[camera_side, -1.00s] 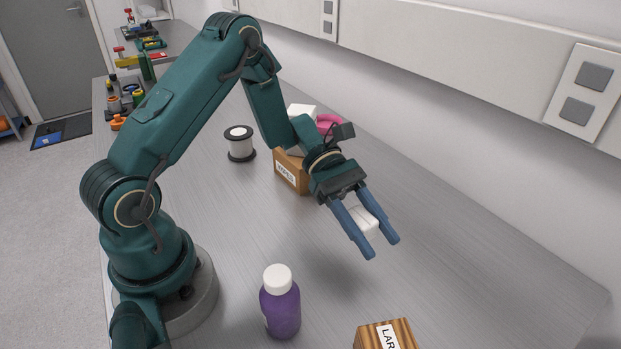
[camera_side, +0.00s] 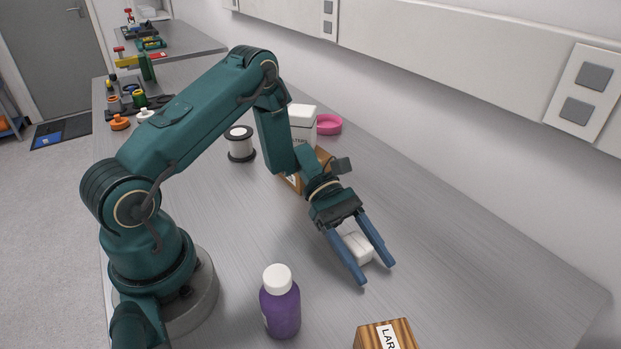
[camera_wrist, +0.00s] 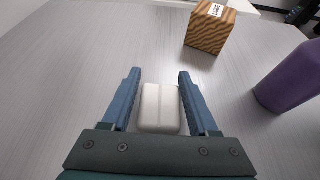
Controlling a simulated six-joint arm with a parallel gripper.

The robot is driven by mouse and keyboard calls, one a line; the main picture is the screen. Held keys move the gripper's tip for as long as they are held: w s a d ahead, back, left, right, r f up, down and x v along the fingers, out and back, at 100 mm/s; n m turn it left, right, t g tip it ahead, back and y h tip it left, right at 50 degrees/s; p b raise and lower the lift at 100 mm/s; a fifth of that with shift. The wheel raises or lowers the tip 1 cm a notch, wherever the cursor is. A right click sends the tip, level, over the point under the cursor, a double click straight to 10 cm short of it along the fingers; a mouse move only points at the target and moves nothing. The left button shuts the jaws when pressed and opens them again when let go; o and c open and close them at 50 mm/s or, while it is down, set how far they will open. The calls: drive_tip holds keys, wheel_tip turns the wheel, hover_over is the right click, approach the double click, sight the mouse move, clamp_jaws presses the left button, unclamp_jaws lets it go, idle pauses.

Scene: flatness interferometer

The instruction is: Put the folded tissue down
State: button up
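The folded tissue (camera_side: 357,248) is a small white pad with a crease down its middle. It appears to lie on the grey bench top, between the blue fingers of my gripper (camera_side: 377,274). In the wrist view the tissue (camera_wrist: 160,108) sits between the finger bases, with a narrow gap to the finger on each side. My gripper (camera_wrist: 158,72) is open around it, low over the bench and pointing down at a slant. The tissue's underside is hidden.
A striped wooden block labelled LARGE (camera_wrist: 207,30) and a purple bottle with a white cap (camera_side: 281,305) stand nearby. A spool (camera_side: 240,143), a white box (camera_side: 303,124) and a pink ring (camera_side: 328,124) are farther back. The bench (camera_side: 480,240) is clear to the right.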

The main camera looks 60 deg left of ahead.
sight(358, 243)
drive_tip(key=shift+o, duration=0.3)
drive_tip(key=shift+r, duration=0.15)
drive_tip(key=v, duration=0.2)
drive_tip(key=shift+w+a, duration=0.1)
drive_tip(key=shift+a, duration=0.25)
wheel_tip(358, 243, up, 6)
drive_tip(key=shift+a+r, duration=0.15)
drive_tip(key=shift+r, duration=0.5)
drive_tip(key=s+a+r+m+t+y, duration=0.2)
drive_tip(key=s+r+m+y, duration=0.2)
drive_tip(key=m, duration=0.5)
drive_tip(key=s+a+r+m+t+y, duration=0.3)
drive_tip(key=s+r+m+y, duration=0.1)
drive_tip(key=s+m+y, duration=0.5)
